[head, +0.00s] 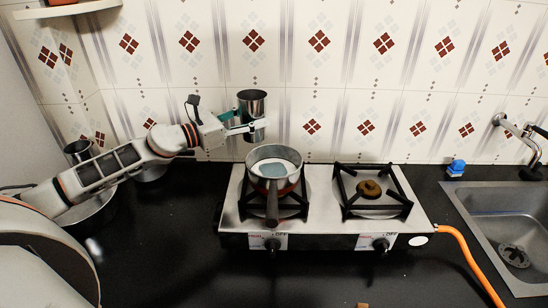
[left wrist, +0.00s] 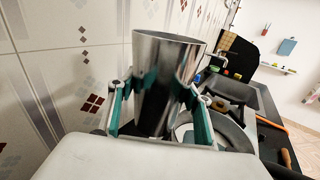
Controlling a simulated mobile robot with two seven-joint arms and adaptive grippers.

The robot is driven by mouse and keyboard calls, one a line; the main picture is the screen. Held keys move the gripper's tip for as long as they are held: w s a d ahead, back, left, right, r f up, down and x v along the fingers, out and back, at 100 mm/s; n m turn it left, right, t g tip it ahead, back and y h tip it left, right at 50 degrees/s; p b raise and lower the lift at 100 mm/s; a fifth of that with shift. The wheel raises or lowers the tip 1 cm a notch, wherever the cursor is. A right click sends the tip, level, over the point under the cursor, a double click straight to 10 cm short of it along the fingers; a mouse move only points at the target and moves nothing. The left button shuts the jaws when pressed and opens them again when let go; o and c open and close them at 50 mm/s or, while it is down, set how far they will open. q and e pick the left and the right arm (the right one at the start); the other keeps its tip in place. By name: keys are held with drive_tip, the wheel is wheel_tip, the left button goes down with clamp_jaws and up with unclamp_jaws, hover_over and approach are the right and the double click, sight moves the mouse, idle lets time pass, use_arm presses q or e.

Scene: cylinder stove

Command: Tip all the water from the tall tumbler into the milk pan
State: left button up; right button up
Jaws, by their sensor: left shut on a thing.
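The tall tumbler (head: 252,100) is shiny metal and stands upright in the air in the head view. My left gripper (head: 246,125) is shut on it, behind and slightly left of the milk pan. In the left wrist view the tumbler (left wrist: 163,70) sits between the teal finger pads of my left gripper (left wrist: 166,98). Its contents cannot be made out. The milk pan (head: 262,157) rests on the left burner, its handle pointing toward me. A pale patch shows inside it; I cannot tell whether it is liquid. The pan (left wrist: 232,133) is partly hidden behind the tumbler in the left wrist view. My right gripper is not in view.
The two-burner stove (head: 322,225) has a bare right burner (head: 369,188). A blue item (head: 456,168) stands by the sink (head: 505,215). Pots (head: 90,212) stand at left under my arm. The tiled wall (head: 330,75) is close behind the tumbler. The front counter is mostly clear.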

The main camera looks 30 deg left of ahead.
sight(253, 104)
use_arm(q)
drive_tip(key=shift+r, duration=0.1)
idle(0.4)
wheel_tip(253, 104, up, 4)
drive_tip(key=p, duration=0.3)
drive_tip(key=shift+r, duration=0.1)
drive_tip(key=shift+d, duration=0.1)
